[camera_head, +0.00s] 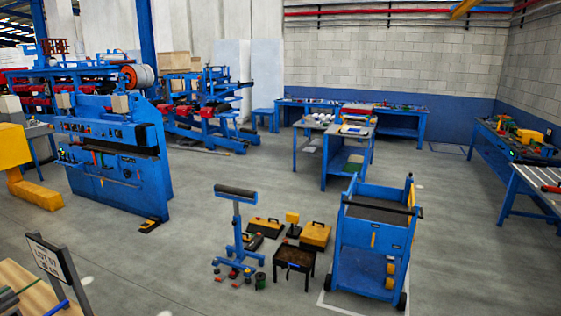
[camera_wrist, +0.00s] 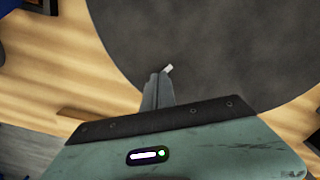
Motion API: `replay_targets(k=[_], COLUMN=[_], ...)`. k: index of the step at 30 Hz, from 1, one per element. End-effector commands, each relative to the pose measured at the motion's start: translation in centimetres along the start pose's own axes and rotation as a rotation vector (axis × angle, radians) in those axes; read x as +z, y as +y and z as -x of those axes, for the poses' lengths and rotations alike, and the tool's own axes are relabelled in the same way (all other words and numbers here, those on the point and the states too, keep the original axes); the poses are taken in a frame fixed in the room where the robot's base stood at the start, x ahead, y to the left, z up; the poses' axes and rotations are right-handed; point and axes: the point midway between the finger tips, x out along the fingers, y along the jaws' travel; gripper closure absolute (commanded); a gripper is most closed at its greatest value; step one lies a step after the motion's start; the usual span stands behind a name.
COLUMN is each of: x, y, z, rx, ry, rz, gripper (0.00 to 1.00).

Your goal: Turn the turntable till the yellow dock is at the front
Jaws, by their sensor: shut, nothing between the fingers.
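The turntable (camera_wrist: 225,50) shows in the wrist view as a large dark grey disc, cut off by the picture's top and right edges. My gripper (camera_wrist: 159,76) is shut and empty, with its tips over the disc's left part. A small pale piece (camera_wrist: 168,69) shows just past the fingertips; I cannot tell whether it is touching them or what it belongs to. The yellow dock is in neither view. The head view does not show the turntable or my gripper.
Light wooden table top (camera_wrist: 60,75) surrounds the disc. In the head view, a sign on a post (camera_head: 47,258) stands by a wooden surface (camera_head: 30,292) at lower left. Open floor (camera_head: 150,265) lies beyond.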

Motion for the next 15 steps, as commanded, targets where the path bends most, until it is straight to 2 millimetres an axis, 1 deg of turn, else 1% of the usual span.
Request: replay_targets(k=[8,15], x=[0.00,-0.23], y=[0.02,-0.13], z=[-0.65,-0.77], rx=[0.000,-0.001], ry=[0.000,0.001], rz=[0.000,0.000], gripper=[1.00,1.00])
